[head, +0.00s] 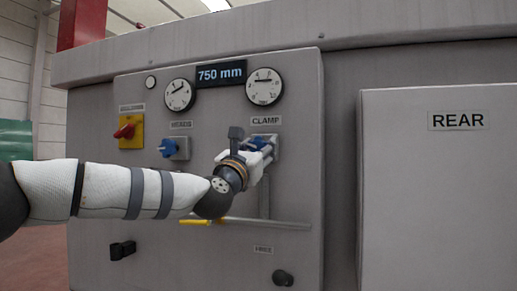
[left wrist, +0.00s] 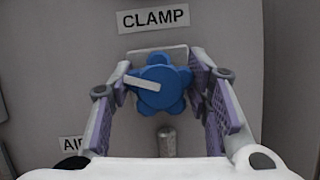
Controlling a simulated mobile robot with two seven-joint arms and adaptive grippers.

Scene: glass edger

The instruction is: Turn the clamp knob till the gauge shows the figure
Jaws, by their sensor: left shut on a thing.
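The blue clamp knob (head: 262,141) sits on the grey panel under the CLAMP label (head: 265,120). In the left wrist view the knob (left wrist: 163,90) is lobed, and its white pointer points left and slightly up. My left gripper (head: 258,152) is shut on the knob, one finger on each side; it also shows in the left wrist view (left wrist: 165,95). The round gauge (head: 264,86) is above the CLAMP label; its needle is too small to read surely. A display (head: 221,74) beside it reads 750 mm. My right gripper is not in view.
A second blue knob (head: 172,148) with its own gauge (head: 180,95) and a red switch on a yellow plate (head: 130,131) are to the left. A bar with a yellow end (head: 270,223) runs below my arm. A REAR cabinet (head: 435,200) juts at right.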

